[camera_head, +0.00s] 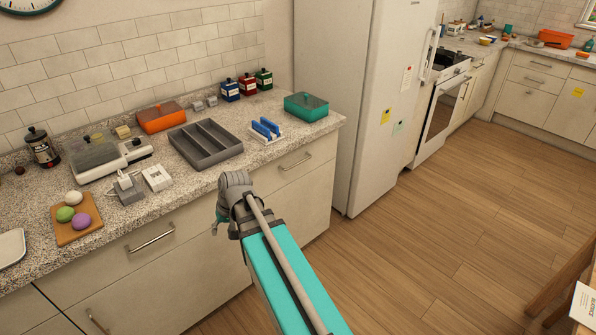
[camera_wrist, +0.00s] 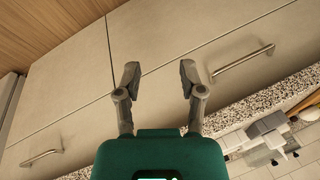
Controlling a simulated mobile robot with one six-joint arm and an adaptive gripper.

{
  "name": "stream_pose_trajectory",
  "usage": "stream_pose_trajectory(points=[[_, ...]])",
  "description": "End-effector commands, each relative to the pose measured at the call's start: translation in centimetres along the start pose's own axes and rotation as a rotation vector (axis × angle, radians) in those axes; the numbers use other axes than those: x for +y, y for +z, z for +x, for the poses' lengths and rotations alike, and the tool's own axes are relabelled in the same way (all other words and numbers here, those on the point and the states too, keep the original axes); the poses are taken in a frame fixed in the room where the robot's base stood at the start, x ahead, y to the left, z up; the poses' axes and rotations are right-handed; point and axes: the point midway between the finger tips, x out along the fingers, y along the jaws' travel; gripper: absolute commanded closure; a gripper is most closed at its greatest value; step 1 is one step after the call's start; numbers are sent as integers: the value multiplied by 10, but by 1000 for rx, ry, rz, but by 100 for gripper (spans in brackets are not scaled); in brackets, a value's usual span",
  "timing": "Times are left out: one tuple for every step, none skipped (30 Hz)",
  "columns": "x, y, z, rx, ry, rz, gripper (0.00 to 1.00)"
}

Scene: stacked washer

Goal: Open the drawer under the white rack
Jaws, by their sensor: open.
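The white rack (camera_head: 277,138) stands on the counter near its right end in the head view and holds blue items. Below it is a pale drawer (camera_head: 290,178) with a bar handle (camera_head: 295,161); its front looks flush and closed. In the wrist view, which is turned over, this drawer's handle (camera_wrist: 40,158) shows at the lower left. My gripper (camera_wrist: 160,76) is open and empty before the cabinet fronts, beside a vertical seam and apart from both visible handles. In the head view its fingers are mostly hidden by my arm.
A second drawer handle (camera_head: 150,238) is to the left in the head view and also right of my gripper in the wrist view (camera_wrist: 243,62). A grey tray (camera_head: 187,153) and a teal box (camera_head: 306,106) sit on the counter.

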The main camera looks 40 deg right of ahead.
Motion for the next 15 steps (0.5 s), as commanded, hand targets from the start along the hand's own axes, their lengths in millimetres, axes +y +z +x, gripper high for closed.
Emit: stream_pose_trajectory(points=[[15,-16,14,27,-36,40,49],[21,-24,16,44,-58,62,49],[29,-33,19,66,-89,91,49],[36,-41,21,84,-112,113,49],[42,-48,23,102,-135,136,49],[52,-58,25,125,-164,165,49],[59,-66,26,145,-187,189,49],[67,-73,27,162,-209,211,49],[78,-82,28,189,-238,243,49],[86,-89,28,207,-260,266,49],[95,-96,29,227,-281,289,49],[107,-106,29,254,-309,320,49],[116,-112,29,273,-331,342,49],[126,-119,28,295,-352,366,49],[139,-128,28,321,-380,397,49]])
